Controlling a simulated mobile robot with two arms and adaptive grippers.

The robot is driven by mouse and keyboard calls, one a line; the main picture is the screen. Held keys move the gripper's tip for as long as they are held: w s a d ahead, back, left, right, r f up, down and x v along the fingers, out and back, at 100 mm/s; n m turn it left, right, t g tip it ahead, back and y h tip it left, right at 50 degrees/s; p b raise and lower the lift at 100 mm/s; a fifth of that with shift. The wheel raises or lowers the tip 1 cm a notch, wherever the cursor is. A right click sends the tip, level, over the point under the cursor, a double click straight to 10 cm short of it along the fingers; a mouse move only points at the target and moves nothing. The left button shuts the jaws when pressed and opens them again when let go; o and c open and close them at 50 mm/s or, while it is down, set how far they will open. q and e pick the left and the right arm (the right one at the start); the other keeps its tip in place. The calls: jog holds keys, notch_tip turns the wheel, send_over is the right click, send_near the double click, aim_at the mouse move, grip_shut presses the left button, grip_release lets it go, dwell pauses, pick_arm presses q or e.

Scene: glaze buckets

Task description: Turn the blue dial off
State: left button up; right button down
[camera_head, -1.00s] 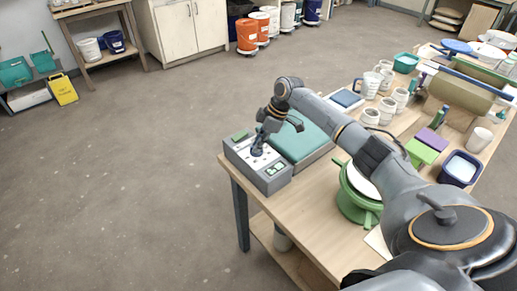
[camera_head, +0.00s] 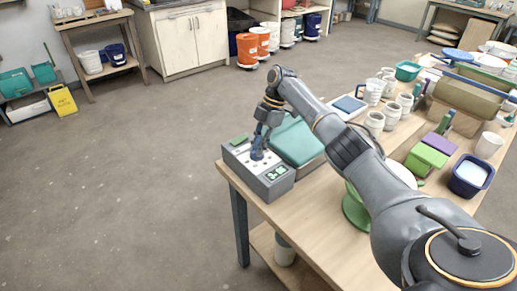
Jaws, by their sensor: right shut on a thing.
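A grey control box (camera_head: 268,187) with a light top panel sits at the near left corner of the wooden table. My right gripper (camera_head: 258,153) points down onto the panel and is shut on the blue dial. The dial is mostly hidden by the fingers, so its pointer and setting cannot be read. My left gripper is not in view.
A teal slab (camera_head: 296,141) lies right behind the box. A green pot (camera_head: 354,208) is partly hidden under my right arm. Several white mugs (camera_head: 374,123), a green block (camera_head: 426,159) and a navy tub (camera_head: 470,175) stand farther right. The floor left of the table is clear.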

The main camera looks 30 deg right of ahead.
dwell(0.4)
jog(key=c, duration=1.4)
grip_release()
jog(key=shift+o, duration=0.2)
jog(key=shift+r, duration=0.1)
jog(key=v, duration=1.2)
jog(key=shift+a, duration=0.1)
